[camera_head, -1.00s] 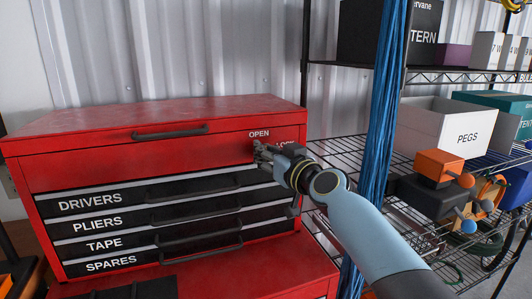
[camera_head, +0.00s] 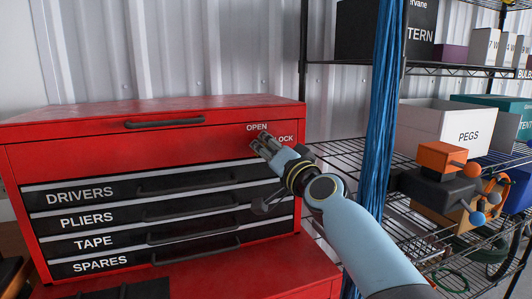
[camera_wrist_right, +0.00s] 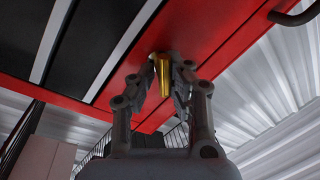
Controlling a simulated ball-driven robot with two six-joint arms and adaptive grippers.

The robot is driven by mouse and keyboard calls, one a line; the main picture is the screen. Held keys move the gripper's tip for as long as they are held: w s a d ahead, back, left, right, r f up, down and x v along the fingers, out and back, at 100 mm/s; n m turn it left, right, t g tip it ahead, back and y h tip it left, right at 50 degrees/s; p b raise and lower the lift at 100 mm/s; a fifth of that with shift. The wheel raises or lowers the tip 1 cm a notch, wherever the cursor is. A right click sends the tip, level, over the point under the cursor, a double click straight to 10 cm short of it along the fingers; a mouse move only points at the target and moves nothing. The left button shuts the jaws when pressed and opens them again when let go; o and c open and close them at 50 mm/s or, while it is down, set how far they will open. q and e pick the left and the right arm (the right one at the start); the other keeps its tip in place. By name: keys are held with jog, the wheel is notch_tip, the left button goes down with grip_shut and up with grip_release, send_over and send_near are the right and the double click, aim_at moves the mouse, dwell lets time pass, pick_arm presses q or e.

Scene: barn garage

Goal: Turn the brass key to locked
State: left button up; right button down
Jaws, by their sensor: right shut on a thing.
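The red tool chest (camera_head: 100,154) stands at the left in the head view, with "OPEN" and "LOCK" lettering at its upper right front. My right gripper (camera_head: 264,142) is at the chest front just below that lettering. In the right wrist view my right gripper (camera_wrist_right: 168,75) is shut on the brass key (camera_wrist_right: 164,74), with a finger on each side of it. The key sits at the red front of the chest. The gripper hides the key in the head view, so its angle against the lettering cannot be told. My left gripper is not in view.
Labelled drawers with dark handles lie left of and below the gripper. Blue cords (camera_head: 382,130) hang right of the chest, close to my right arm. A wire shelf holds a white PEGS box (camera_head: 430,125) and an orange block (camera_head: 440,157).

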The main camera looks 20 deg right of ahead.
jog(key=m+h, duration=0.1)
jog(key=m, duration=0.3)
jog(key=m+h, duration=0.1)
jog(key=m, duration=0.3)
jog(key=shift+r+m+t, duration=0.1)
jog(key=shift+m+t, duration=0.3)
jog(key=shift+m+h, duration=0.3)
jog(key=shift+m, duration=0.3)
jog(key=shift+r+m, duration=0.15)
jog(key=shift+m, duration=0.15)
jog(key=c, duration=1.4)
grip_release()
jog(key=shift+f, duration=0.25)
